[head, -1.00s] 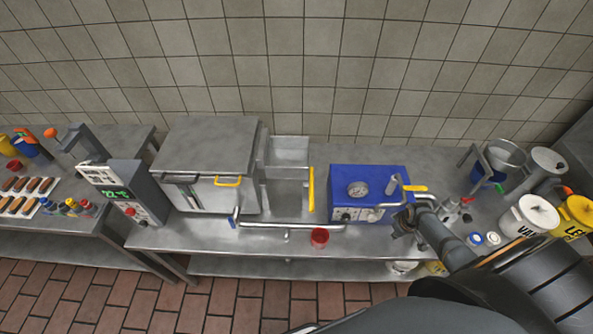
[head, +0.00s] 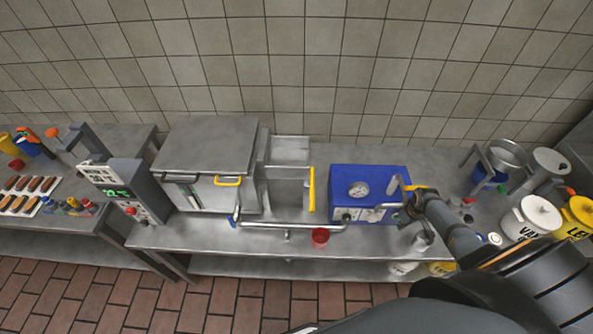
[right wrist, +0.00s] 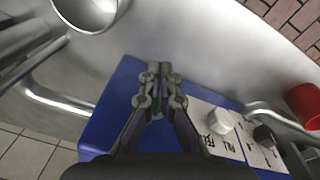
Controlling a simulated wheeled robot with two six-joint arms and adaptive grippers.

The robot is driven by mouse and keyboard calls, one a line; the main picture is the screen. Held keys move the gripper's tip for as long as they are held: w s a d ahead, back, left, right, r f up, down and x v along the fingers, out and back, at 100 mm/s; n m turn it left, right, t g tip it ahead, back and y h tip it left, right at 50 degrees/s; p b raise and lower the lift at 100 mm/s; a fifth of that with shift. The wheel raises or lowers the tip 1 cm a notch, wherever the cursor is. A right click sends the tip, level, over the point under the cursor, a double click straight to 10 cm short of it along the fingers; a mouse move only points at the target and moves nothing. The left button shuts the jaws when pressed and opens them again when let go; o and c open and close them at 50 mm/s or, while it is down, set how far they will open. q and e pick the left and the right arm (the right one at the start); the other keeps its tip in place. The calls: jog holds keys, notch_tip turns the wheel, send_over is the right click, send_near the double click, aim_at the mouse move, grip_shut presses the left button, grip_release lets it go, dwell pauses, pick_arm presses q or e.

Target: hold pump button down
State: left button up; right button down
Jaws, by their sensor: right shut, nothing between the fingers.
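The blue pump box (head: 345,180) stands on the steel counter, with a round gauge (head: 358,188) and a front panel with a black knob (right wrist: 264,136) and a white knob (right wrist: 221,121). My right gripper (head: 408,199) is at the box's right front side. In the right wrist view the gripper (right wrist: 160,72) is shut and empty, and its fingers overlap the edge of the blue box (right wrist: 97,125). I cannot tell whether the tips touch the box. I cannot make out which part is the pump button; the fingers hide part of the box. My left gripper is not in view.
A small metal cup (head: 422,242) stands under my right arm. White and yellow tubs (head: 532,216) crowd the right. A lidded steel tank (head: 210,140) stands left.

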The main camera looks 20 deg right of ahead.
jog(key=shift+t, duration=0.3)
jog(key=w+r, duration=0.1)
jog(key=w+d+r, duration=0.1)
jog(key=r, duration=0.1)
jog(key=shift+w+r, duration=0.15)
jog(key=shift+w, duration=0.15)
jog(key=s, duration=0.1)
jog(key=s+a, duration=0.1)
jog(key=s+a+f, duration=0.1)
jog(key=s, duration=0.1)
jog(key=shift+f, duration=0.1)
jog(key=shift+f, duration=0.1)
